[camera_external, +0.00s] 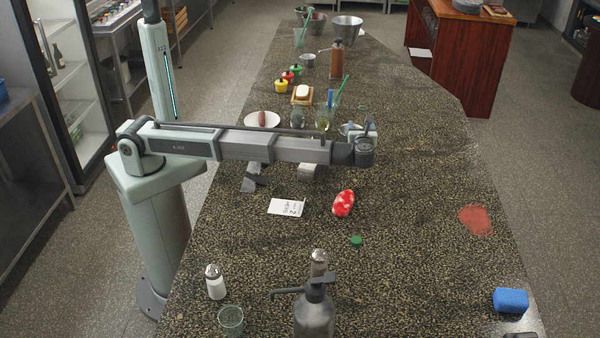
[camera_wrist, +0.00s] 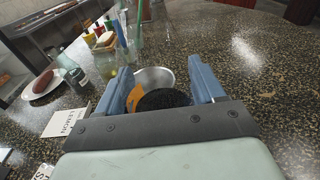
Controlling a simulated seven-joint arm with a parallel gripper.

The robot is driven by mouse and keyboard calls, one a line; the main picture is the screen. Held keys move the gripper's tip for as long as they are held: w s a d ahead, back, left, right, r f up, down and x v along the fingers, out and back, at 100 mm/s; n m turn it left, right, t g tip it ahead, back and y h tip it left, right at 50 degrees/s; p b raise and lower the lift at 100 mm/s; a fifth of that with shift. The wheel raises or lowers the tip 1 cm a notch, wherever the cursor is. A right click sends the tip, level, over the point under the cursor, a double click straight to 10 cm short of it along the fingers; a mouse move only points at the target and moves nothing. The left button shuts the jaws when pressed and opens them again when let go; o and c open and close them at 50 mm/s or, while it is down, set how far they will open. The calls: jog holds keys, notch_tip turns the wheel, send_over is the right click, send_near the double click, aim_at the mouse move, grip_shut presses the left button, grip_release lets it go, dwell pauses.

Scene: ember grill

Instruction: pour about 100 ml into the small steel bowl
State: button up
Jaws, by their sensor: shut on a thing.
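My gripper (camera_wrist: 160,84) shows two blue fingers in the wrist view, closed on a dark round thing (camera_wrist: 166,99) with an orange patch on its left. Its lower part is hidden by the gripper body, so I cannot tell what it is fully. A pale steel bowl (camera_wrist: 154,74) shows its rim just beyond this thing, between the fingers; I cannot tell whether they touch. In the external view my gripper (camera_external: 358,130) is over the middle of the counter, and my own arm hides most of what it holds. No poured stream is visible.
Glasses with straws (camera_external: 325,117), a plate with a sausage (camera_external: 262,119) and a sponge on a board (camera_external: 302,94) stand behind my arm. A white card (camera_external: 287,207), red-and-white item (camera_external: 343,203) and green cap (camera_external: 357,240) lie in front. The counter's right side is mostly clear.

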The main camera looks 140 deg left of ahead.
jog(key=shift+s+f+n+t+h, duration=0.15)
jog(key=shift+n+t+h, duration=0.15)
jog(key=shift+t+h, duration=0.8)
jog(key=shift+s+a+f+n+t+h, duration=0.15)
jog(key=shift+f+t+h, duration=0.2)
jog(key=shift+t, duration=0.25)
jog(key=shift+f+n+t+h, duration=0.15)
jog(key=shift+f+t+h, duration=0.1)
jog(key=shift+t+h, duration=0.3)
jog(key=f+t, duration=0.1)
jog(key=w+f+t+h, duration=0.1)
jog(key=t, duration=0.1)
jog(key=shift+w+d+f+n+h, duration=0.1)
jog(key=shift+w+d+n+h, duration=0.2)
jog(key=shift+d, duration=0.1)
jog(key=shift+w+d+f+t+h, duration=0.15)
jog(key=shift+f+t+h, duration=0.15)
jog(key=shift+f+t, duration=0.15)
jog(key=shift+w+d+f+t+h, duration=0.15)
jog(key=shift+f+t+h, duration=0.15)
jog(key=shift+t, duration=0.2)
jog(key=shift+w+f+t+h, duration=0.15)
jog(key=shift+f+t+h, duration=0.25)
jog(key=shift+f+t, duration=0.25)
jog(key=shift+s+a+n+t+h, duration=0.15)
jog(key=shift+s+n+t+h, duration=0.15)
jog(key=shift+t, duration=0.25)
jog(key=shift+w+r+t+h+p, duration=0.1)
jog(key=shift+r+t+h+p, duration=0.3)
jog(key=shift+r+t, duration=0.3)
